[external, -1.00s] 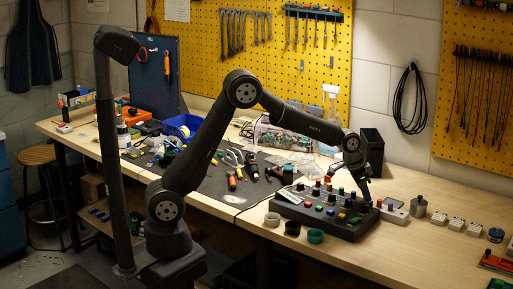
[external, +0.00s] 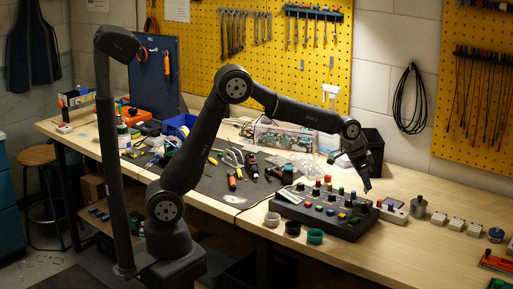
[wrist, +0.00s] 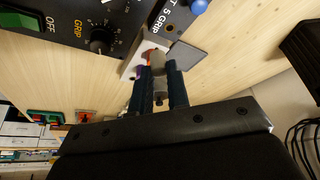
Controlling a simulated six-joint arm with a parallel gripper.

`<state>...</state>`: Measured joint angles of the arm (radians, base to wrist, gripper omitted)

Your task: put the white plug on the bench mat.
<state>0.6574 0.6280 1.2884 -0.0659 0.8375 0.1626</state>
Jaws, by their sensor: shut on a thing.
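My gripper (external: 367,187) is above the right rear part of the control panel. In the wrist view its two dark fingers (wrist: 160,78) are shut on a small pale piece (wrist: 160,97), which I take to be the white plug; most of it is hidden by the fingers. In the external view the plug cannot be made out at the fingertips. The dark grey bench mat (external: 214,190) lies on the bench left of the panel, with tools scattered over it.
The control panel (external: 325,217) carries several coloured knobs and buttons. A white box (external: 395,215) stands right of it, and a metal weight (external: 418,206) beyond. Small cups, including a green one (external: 315,236), stand in front. A clear bin (external: 284,137) is behind the mat.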

